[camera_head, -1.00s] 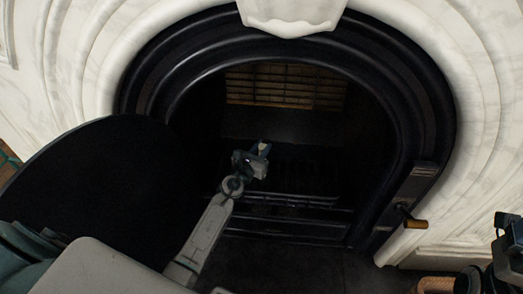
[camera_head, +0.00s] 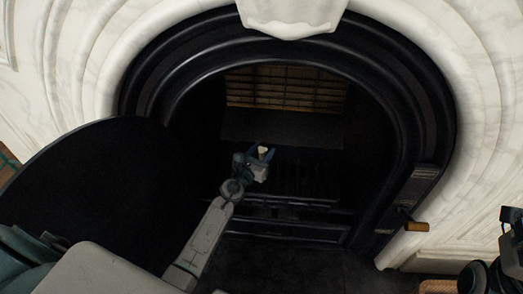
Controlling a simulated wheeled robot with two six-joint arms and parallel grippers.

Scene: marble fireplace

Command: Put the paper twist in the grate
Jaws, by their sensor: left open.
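My left gripper (camera_head: 266,154) is inside the fireplace opening, over the front of the dark grate (camera_head: 308,178). A small pale piece, which looks like the paper twist (camera_head: 263,150), shows between the fingers. It is too small to tell whether it touches them or rests on the bars. Part of my right arm, with what looks like the right gripper (camera_head: 511,216), is at the right edge. Its jaws cannot be made out.
The round black door (camera_head: 95,195) stands open at the left, beside my left arm. A latch with a wooden handle (camera_head: 416,226) sticks out at the right of the black arch. White marble (camera_head: 485,130) surrounds the opening.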

